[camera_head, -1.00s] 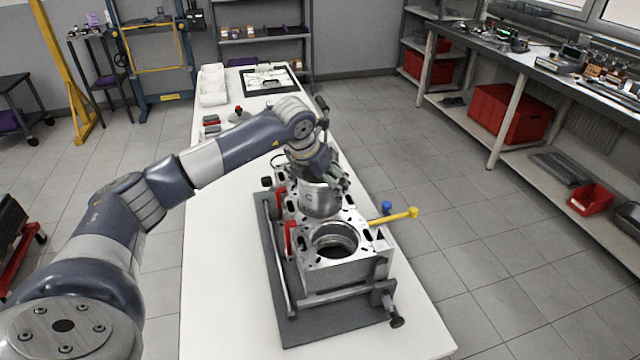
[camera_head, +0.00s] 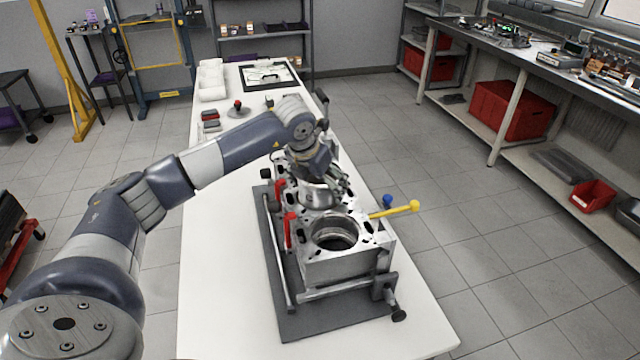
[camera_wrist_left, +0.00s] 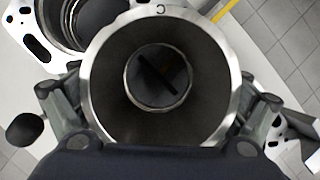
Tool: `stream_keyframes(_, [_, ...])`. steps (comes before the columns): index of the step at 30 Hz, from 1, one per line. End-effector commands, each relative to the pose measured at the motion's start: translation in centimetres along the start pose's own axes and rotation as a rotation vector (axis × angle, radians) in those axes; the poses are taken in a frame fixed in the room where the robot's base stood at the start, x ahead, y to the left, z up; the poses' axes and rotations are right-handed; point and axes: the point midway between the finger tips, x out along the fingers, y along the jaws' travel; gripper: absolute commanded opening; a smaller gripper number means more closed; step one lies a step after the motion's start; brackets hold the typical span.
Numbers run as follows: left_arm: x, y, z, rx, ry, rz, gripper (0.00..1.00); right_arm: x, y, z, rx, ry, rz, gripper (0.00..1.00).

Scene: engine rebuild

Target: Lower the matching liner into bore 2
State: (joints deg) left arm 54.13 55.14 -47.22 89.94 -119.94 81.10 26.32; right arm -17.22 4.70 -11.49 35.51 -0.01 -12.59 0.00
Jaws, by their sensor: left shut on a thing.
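My left gripper (camera_head: 325,181) is shut on a grey metal liner (camera_head: 316,199), which it holds upright over the engine block (camera_head: 345,272). In the head view the liner is just behind the open near bore (camera_head: 336,234), and its lower part appears sunk below the block's top face. In the left wrist view the liner (camera_wrist_left: 104,88) fills the middle between my fingers, with a letter like "C" on its rim and a smaller round opening at its bottom. Its fit in the bore below is hidden. Another bore (camera_wrist_left: 92,22) shows at upper left there. My right gripper is not in view.
The block sits on a dark grey base plate (camera_head: 300,329) on a long white table (camera_head: 225,290). Red clamps (camera_head: 289,231) stand along its left side. A yellow-handled tool (camera_head: 394,211) and a blue knob (camera_head: 387,201) stick out at right.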

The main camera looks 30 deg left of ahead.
Motion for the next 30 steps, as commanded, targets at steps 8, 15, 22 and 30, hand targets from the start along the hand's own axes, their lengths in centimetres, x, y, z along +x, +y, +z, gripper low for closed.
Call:
stream_keyframes(8, [-0.06, -0.01, 0.1, 0.0, -0.003, 0.0, 0.54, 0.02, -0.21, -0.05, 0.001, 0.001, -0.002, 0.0])
stream_keyframes(15, [0.25, 0.0, -0.04, 0.0, -0.003, -0.001, 0.54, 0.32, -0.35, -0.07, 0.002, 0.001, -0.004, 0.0])
stream_keyframes(22, [0.91, 0.0, -0.32, 0.0, -0.003, 0.0, 0.54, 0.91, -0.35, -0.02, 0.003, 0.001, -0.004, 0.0])
stream_keyframes(30, [0.81, 0.0, -0.3, 0.0, -0.002, 0.0, 1.0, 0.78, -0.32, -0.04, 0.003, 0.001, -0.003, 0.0])
